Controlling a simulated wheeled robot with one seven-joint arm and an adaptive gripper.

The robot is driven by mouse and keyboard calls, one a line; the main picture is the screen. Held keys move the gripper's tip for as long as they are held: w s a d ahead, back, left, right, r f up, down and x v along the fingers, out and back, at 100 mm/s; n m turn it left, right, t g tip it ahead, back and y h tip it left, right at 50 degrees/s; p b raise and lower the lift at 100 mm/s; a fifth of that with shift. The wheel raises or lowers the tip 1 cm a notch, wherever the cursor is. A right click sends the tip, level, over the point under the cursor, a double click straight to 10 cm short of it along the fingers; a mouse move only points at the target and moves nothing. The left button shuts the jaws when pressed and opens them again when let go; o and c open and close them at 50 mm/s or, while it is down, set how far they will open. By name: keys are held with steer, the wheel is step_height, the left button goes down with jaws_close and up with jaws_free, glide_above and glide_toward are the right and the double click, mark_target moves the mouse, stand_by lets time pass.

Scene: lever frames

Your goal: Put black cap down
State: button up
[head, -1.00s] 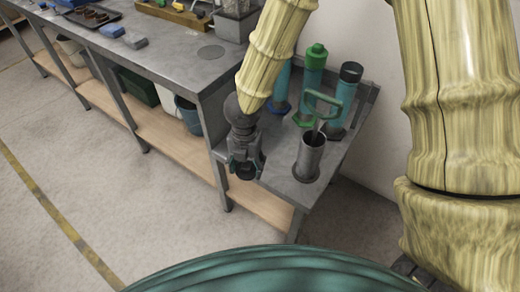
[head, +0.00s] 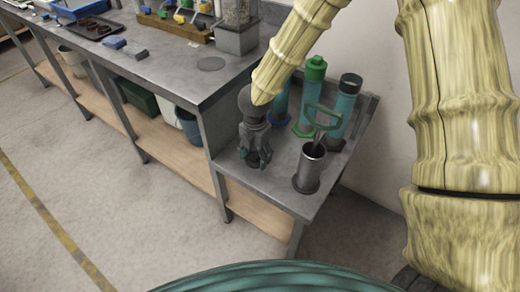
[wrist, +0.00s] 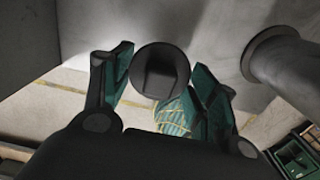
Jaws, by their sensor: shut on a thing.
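The black cap (wrist: 160,71) is round and dark, with a raised block on its face, and sits between my fingertips in the wrist view. In the head view my gripper (head: 256,157) points down over the left part of the lower grey bench (head: 282,190), left of the metal cup. It is shut on the cap, which shows only as a small dark shape at the fingertips. The wrist view shows my gripper (wrist: 160,82) with a finger on each side of the cap. I cannot tell whether the cap touches the bench.
Behind are a green-topped bottle (head: 312,95), a dark-topped teal bottle (head: 344,105) and a partly hidden blue one (head: 281,98). A higher bench (head: 170,68) adjoins on the left. Bare bench lies near the front.

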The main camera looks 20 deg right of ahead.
steer(key=w+d, duration=0.1)
steer(key=w, duration=0.2)
steer(key=w+d, duration=0.1)
steer(key=shift+w+d+f, duration=0.25)
steer(key=shift+d, duration=0.1)
steer(key=shift+f, duration=1.75)
steer(key=shift+f, duration=0.15)
steer(key=o, duration=1)
step_height(320, 180, up, 12)
steer(key=shift+r+p, duration=0.15)
steer(key=shift+p, duration=0.3)
